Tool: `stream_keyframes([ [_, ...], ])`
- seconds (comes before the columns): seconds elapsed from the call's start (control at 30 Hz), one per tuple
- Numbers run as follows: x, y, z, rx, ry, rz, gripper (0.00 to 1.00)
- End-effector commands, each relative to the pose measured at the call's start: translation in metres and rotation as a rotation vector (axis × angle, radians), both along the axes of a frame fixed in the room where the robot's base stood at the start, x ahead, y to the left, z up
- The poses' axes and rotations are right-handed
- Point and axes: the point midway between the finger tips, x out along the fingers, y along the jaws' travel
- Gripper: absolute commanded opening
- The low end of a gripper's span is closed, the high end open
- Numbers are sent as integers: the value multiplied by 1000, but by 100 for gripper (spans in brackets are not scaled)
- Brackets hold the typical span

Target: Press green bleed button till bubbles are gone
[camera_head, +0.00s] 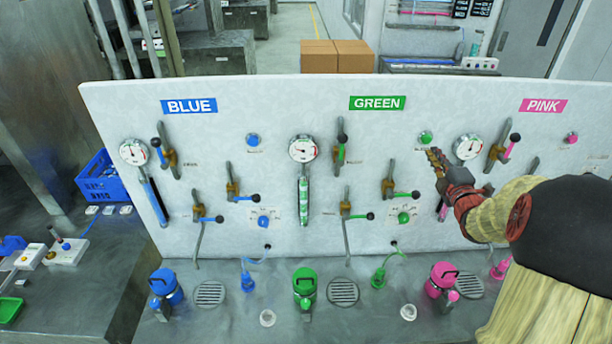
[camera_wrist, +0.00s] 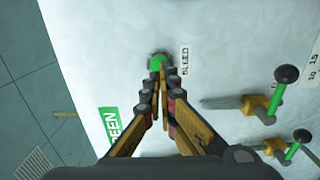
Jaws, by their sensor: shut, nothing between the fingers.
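The green bleed button (camera_head: 426,137) is on the white panel, right of the GREEN label (camera_head: 377,103). In the wrist view the green button (camera_wrist: 156,63) sits in a dark ring beside the word BLEED (camera_wrist: 185,60). My gripper (camera_head: 433,154) is shut and empty, its fingertips at the button's lower edge in the head view. In the wrist view the fingertips (camera_wrist: 159,80) overlap part of the button. I cannot tell whether they touch it. The green sight tube (camera_head: 303,200) below its gauge (camera_head: 303,149) shows green with pale patches, too small to tell as bubbles.
A blue button (camera_head: 253,139) is further left. Green and pink canisters stand on the bench below.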

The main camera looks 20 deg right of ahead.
Motion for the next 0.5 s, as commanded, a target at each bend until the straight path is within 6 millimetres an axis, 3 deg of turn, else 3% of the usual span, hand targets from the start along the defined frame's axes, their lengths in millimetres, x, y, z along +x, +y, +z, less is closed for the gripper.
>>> stream_keyframes([
  [0.5,13,-3,-1,-1,0,0,0],
])
